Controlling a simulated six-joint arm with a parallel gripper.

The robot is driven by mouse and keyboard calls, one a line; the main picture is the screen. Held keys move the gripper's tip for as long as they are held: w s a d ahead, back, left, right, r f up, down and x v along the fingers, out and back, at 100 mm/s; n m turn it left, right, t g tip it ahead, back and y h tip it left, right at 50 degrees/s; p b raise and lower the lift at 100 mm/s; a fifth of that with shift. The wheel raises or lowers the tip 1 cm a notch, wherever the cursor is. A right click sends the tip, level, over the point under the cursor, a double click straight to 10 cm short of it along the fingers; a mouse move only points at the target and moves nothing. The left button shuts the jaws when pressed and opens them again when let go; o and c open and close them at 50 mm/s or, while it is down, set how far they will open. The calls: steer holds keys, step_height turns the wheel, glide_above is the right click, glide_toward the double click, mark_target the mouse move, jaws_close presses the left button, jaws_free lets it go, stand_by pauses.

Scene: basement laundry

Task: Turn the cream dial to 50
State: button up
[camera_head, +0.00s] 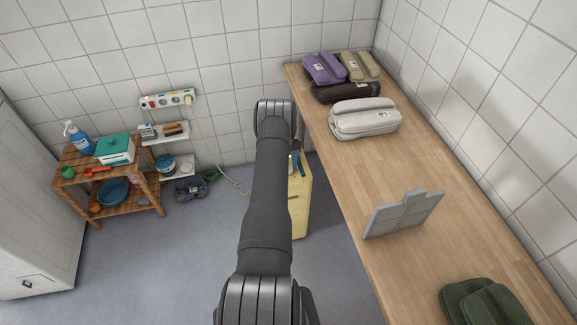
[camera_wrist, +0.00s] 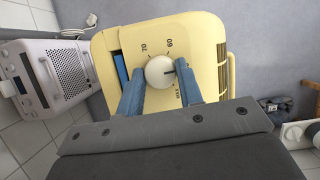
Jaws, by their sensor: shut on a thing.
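The cream dial (camera_wrist: 159,72) is a round, pale knob on the top face of a cream appliance (camera_wrist: 205,55), with the numbers 70 and 60 printed beyond it. A small dark mark on the dial points to the right in the wrist view, past the 60; no printed 50 is readable there. My gripper (camera_wrist: 157,80) has its two blue fingers on either side of the dial and is shut on it. In the head view the cream appliance (camera_head: 301,205) stands on the floor beside the counter, and my arm hides the dial and the gripper.
A wooden counter (camera_head: 400,272) runs along the right, holding several cases and a grey folded panel (camera_head: 404,214). A wooden shelf (camera_head: 110,205) with bottles and bowls stands at left. A white device (camera_wrist: 48,78) is left of the appliance in the wrist view.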

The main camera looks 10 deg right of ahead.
steer(key=shift+s+m, duration=0.1)
steer(key=shift+m, duration=0.2)
stand_by(0.4)
steer(key=o, duration=1)
steer(key=v, duration=1.7)
steer(key=shift+d+r, duration=0.15)
steer(key=shift+r, duration=0.05)
steer(key=shift+f, duration=0.1)
steer(key=x, duration=1.7)
steer(key=shift+f, duration=0.15)
